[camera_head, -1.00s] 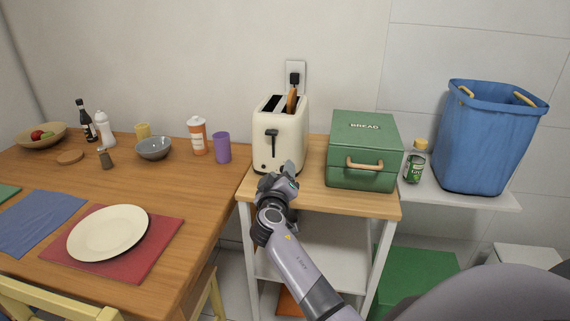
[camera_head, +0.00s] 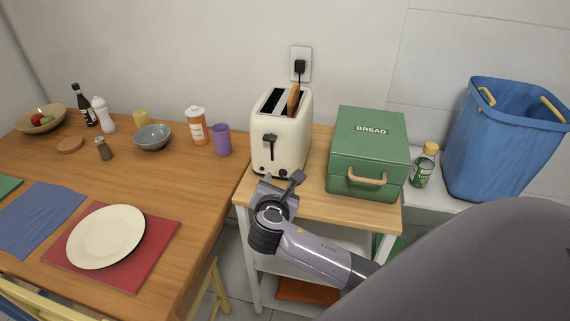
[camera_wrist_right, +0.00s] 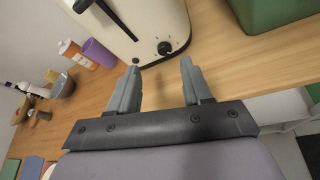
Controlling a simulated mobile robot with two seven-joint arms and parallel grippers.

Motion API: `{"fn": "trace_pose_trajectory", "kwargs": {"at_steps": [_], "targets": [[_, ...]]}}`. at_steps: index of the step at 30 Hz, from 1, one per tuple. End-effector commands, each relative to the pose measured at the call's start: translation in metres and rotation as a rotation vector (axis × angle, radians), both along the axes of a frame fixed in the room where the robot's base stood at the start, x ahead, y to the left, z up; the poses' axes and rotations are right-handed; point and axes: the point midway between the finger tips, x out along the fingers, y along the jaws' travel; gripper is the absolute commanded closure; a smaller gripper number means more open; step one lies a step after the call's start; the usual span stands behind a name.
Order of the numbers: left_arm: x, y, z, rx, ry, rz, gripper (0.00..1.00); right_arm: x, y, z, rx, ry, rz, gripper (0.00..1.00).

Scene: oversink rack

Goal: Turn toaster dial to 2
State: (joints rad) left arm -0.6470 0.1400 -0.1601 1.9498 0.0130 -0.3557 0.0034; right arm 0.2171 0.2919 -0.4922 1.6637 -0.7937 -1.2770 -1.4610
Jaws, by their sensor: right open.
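The dial's setting is too small to read. My right gripper (camera_head: 282,180) is open and empty just in front of the toaster; its fingers (camera_wrist_right: 158,80) point toward the dial without touching it. My left gripper is not in view.
A green bread box (camera_head: 368,151) stands close right of the toaster. A purple cup (camera_head: 221,140) and an orange-white bottle (camera_head: 196,125) stand left on the dining table. A blue bin (camera_head: 505,140) and a jar (camera_head: 425,165) are further right.

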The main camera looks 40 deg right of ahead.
Motion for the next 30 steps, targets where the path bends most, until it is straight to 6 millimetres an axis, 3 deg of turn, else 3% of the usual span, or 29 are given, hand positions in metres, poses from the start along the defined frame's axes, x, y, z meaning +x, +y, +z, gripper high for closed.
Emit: {"fn": "trace_pose_trajectory", "kwargs": {"at_steps": [7, 21, 30], "targets": [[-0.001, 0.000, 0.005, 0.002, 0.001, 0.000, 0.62, -0.008, 0.005, -0.007, -0.094, 0.126, 0.060, 0.51], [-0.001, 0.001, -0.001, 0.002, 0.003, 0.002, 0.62, 0.032, -0.029, -0.028, -0.094, 0.124, 0.059, 0.51], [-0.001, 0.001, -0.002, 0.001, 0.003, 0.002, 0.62, 0.040, -0.036, -0.032, -0.093, 0.124, 0.060, 0.51]]}}
